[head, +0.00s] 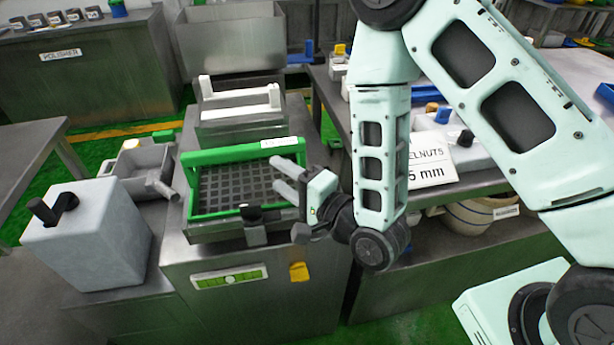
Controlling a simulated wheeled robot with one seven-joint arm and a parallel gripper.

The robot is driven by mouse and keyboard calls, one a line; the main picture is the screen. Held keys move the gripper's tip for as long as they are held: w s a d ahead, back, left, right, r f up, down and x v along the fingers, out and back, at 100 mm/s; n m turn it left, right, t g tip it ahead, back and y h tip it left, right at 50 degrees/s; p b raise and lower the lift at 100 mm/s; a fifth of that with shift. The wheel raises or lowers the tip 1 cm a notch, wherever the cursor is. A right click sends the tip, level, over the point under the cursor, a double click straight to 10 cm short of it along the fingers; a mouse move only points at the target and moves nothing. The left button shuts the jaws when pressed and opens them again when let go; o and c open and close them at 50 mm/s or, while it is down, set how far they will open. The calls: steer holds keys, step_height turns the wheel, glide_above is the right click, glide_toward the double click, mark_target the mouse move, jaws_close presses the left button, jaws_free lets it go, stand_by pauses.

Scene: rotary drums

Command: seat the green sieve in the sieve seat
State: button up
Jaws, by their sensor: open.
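The green sieve (197,197), a green frame around a dark grid mesh, lies on top of the steel machine (190,290) in the middle of the head view. A white label shows on its far right rim. The sieve seat (215,232) appears to be the steel tray-like recess under it; I cannot tell whether the sieve sits fully down in it. My gripper (280,178) is at the sieve's right side, its two pale fingers apart and pointing left over the mesh. It holds nothing that I can see. The gripper hides part of the sieve's right rim.
A grey box with a black knob (90,240) stands at the left. A steel bin with white bars (240,110) is behind the sieve. A table with a hazelnuts sign (430,160) is at the right. A dark clamp-like part (254,225) is at the seat's front.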

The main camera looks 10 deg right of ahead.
steer(key=shift+s+d+p, duration=0.5)
steer(key=shift+s+p, duration=0.05)
steer(key=shift+p, duration=0.2)
steer(key=shift+p+v, duration=2)
steer(key=shift+p, duration=0.05)
steer(key=shift+s, duration=0.1)
